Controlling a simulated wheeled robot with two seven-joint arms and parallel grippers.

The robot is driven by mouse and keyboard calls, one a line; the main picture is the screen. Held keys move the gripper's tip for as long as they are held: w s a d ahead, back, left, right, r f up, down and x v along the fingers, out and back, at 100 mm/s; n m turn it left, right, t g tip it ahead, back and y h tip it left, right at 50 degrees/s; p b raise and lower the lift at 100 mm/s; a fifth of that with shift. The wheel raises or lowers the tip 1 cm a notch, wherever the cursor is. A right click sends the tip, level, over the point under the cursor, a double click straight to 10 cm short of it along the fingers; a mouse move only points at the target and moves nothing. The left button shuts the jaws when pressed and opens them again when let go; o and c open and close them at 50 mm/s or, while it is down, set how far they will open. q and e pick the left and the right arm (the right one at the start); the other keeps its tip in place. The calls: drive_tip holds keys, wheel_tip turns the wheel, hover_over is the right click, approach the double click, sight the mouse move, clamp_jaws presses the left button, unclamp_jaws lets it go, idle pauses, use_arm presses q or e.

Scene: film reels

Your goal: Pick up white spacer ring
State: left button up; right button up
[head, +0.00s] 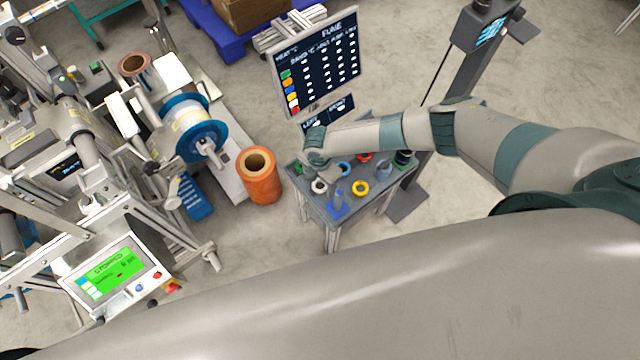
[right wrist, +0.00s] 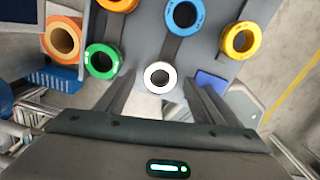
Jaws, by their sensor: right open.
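The white spacer ring (head: 319,186) lies flat near the left front edge of a small grey table (head: 376,196). In the right wrist view the white ring (right wrist: 160,77) shows between the two fingertips, with gaps on both sides. My right gripper (head: 317,170) is above that end of the table, open and empty, fingers pointing down. Its fingers (right wrist: 157,88) straddle the ring in the picture; I cannot tell the height left between them and it. My left gripper is not in view.
Near the white ring lie green (right wrist: 102,60), blue (right wrist: 185,16), yellow (right wrist: 240,40) and orange (right wrist: 118,3) rings. A monitor (head: 318,65) rises behind; an orange roll (head: 260,178) stands on the left.

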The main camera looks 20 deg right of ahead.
idle(0.4)
drive_tip(key=c, duration=1.1)
drive_tip(key=shift+c, duration=0.2)
drive_tip(key=shift+r, duration=0.15)
drive_tip(key=shift+r, duration=0.5)
drive_tip(key=r, duration=0.1)
drive_tip(key=r+b, duration=0.1)
drive_tip(key=r, duration=0.1)
drive_tip(key=shift+d, duration=0.4)
drive_tip(key=d+r+b, duration=0.3)
drive_tip(key=d+r, duration=0.3)
drive_tip(key=d, duration=0.5)
drive_tip(key=shift+r, duration=0.35)
